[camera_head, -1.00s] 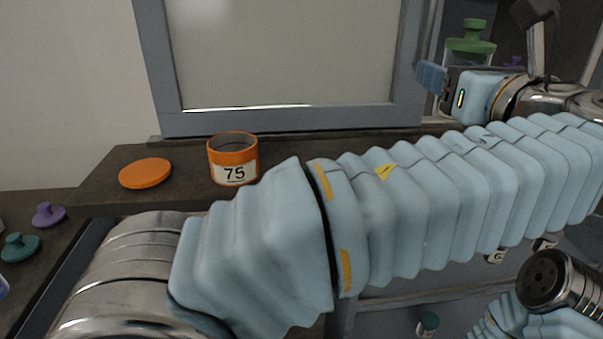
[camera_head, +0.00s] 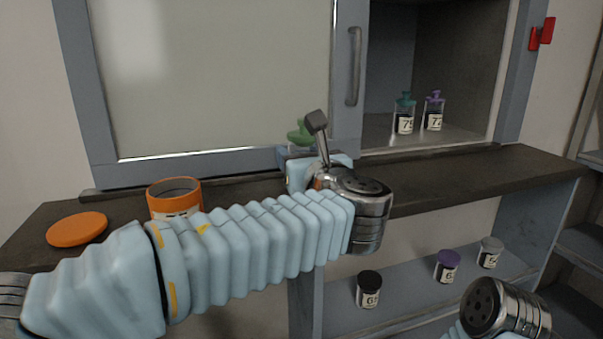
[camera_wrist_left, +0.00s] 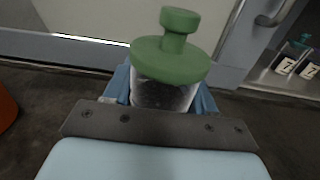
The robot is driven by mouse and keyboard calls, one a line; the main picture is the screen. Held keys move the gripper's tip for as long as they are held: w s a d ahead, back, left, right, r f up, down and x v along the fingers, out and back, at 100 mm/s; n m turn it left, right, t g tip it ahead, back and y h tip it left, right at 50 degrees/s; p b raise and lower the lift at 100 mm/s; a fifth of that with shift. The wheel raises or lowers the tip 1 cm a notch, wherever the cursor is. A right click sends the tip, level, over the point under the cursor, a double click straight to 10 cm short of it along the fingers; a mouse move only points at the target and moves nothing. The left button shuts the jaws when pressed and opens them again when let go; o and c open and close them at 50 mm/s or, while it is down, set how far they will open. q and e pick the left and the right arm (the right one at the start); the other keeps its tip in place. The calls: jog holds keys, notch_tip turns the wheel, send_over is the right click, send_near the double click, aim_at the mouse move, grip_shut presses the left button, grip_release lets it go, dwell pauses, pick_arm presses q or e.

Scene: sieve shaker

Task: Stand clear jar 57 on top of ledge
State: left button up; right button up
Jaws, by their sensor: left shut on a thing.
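My left gripper (camera_head: 297,160) is shut on a clear jar with a green knobbed lid, held upright. In the head view mostly its green lid (camera_head: 299,134) shows above the gripper. The left wrist view shows the clear jar (camera_wrist_left: 165,95) between the jaws, dark inside; its label is hidden, so I cannot read a number. The ledge (camera_head: 475,172) is the dark top running along the front of the cabinet. The jar is over it, before the sliding door's lower right part; its base is hidden, so I cannot tell whether it touches. My right gripper is out of view.
An orange open can (camera_head: 174,198) and an orange lid (camera_head: 77,229) lie on the ledge's left. Jars with teal (camera_head: 404,114) and purple (camera_head: 434,112) lids stand in the open cabinet. Several small jars stand on the shelf below. The ledge's right is clear.

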pick_arm(q)
jog(key=shift+d+f, duration=0.1)
jog(key=shift+f, duration=1.25)
jog(key=shift+f, duration=0.1)
jog(key=o, duration=1.1)
jog(key=shift+s, duration=0.1)
jog(key=b+v, duration=0.1)
jog(key=v, duration=1.1)
